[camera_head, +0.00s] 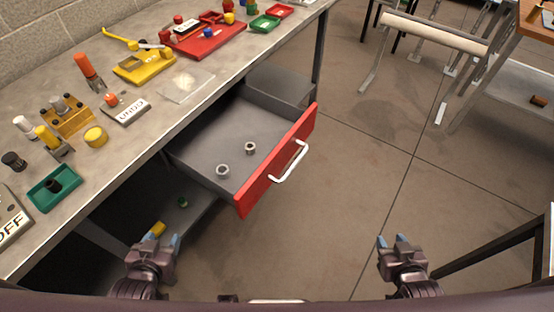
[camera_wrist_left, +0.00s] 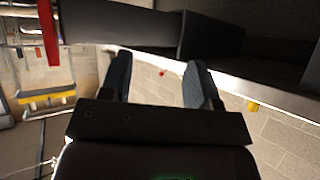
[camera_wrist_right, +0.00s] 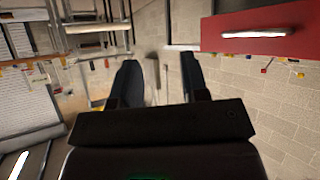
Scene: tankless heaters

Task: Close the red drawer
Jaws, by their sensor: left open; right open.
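The red drawer (camera_head: 278,163) is pulled out from under the workbench, with a red front, a white bar handle (camera_head: 290,161) and a grey inside. Two small grey nuts (camera_head: 223,170) lie in it. My left gripper (camera_head: 160,240) is open and empty, left of the drawer and nearer to me. My right gripper (camera_head: 393,241) is open and empty, to the right of the drawer front and apart from it. The right wrist view shows the red drawer front (camera_wrist_right: 262,30) with its handle. The left wrist view shows the red front edge-on (camera_wrist_left: 48,32).
The workbench (camera_head: 150,125) holds several blocks, trays and a red board (camera_head: 210,38). A lower shelf (camera_head: 165,218) lies under it. A padded bench (camera_head: 436,32) and another table stand at the right. The floor right of the drawer is clear.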

